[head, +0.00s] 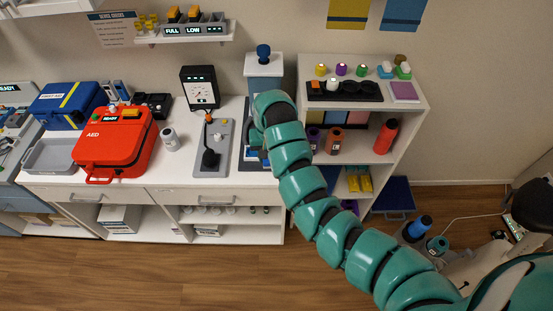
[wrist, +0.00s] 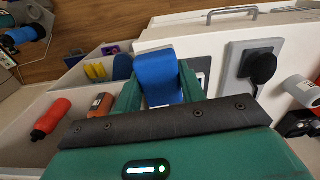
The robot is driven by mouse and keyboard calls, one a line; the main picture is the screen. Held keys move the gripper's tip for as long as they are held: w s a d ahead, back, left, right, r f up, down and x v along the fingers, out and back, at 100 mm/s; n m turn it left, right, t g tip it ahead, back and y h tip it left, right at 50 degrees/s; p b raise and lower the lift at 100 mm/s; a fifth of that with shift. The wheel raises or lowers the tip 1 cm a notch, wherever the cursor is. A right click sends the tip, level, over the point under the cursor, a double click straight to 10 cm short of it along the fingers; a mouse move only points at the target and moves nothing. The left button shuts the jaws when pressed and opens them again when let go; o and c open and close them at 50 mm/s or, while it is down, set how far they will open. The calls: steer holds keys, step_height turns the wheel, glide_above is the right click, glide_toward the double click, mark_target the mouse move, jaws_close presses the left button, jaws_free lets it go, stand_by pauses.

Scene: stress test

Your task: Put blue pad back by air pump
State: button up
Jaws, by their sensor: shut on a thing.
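A blue pad (wrist: 158,82) with a rounded end sits between the two green fingers of my gripper (wrist: 160,68) in the wrist view. My gripper is shut on it, above the counter's right end beside the open shelf. In the head view my green arm hides the gripper and the pad. I cannot tell for sure which device is the air pump. A tall pale device with a blue knob (head: 263,68) stands at the back, just behind my arm's end. A grey plate with a black plunger-like part (head: 210,148) lies left of my arm; it also shows in the wrist view (wrist: 258,66).
A red AED case (head: 112,147), a white cylinder (head: 170,139) and a gauge device (head: 200,88) stand on the counter to the left. The shelf (head: 413,105) at right holds a red bottle (head: 386,136) and several small jars. The counter front near the drawers is clear.

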mark_target(268, 166)
steer(key=s, duration=0.1)
steer(key=s+p, duration=0.1)
steer(key=s, duration=0.2)
steer(key=shift+a+f+m, duration=0.15)
steer(key=shift+f+m, duration=0.1)
steer(key=shift+m, duration=0.15)
steer(key=shift+w+d+f+b, duration=0.2)
steer(key=shift+w+d+f, duration=0.15)
steer(key=shift+w+f, duration=1.25)
steer(key=shift+w+d+f+b, duration=0.25)
steer(key=shift+w+d+f, duration=0.15)
steer(key=shift+w+f, duration=1.15)
steer(key=shift+w+d+f+b, duration=0.3)
steer(key=shift+w+f, duration=0.75)
steer(key=shift+w, duration=1)
steer(key=shift+w+f, duration=0.1)
steer(key=shift+w, duration=0.15)
steer(key=shift+w+d+f+b, duration=0.1)
steer(key=shift+w+f+b, duration=0.15)
steer(key=shift+f+b, duration=0.35)
steer(key=b, duration=0.2)
steer(key=shift+w+d+b, duration=0.1)
steer(key=shift+w+b, duration=0.2)
steer(key=shift+w, duration=0.05)
steer(key=shift+f, duration=0.1)
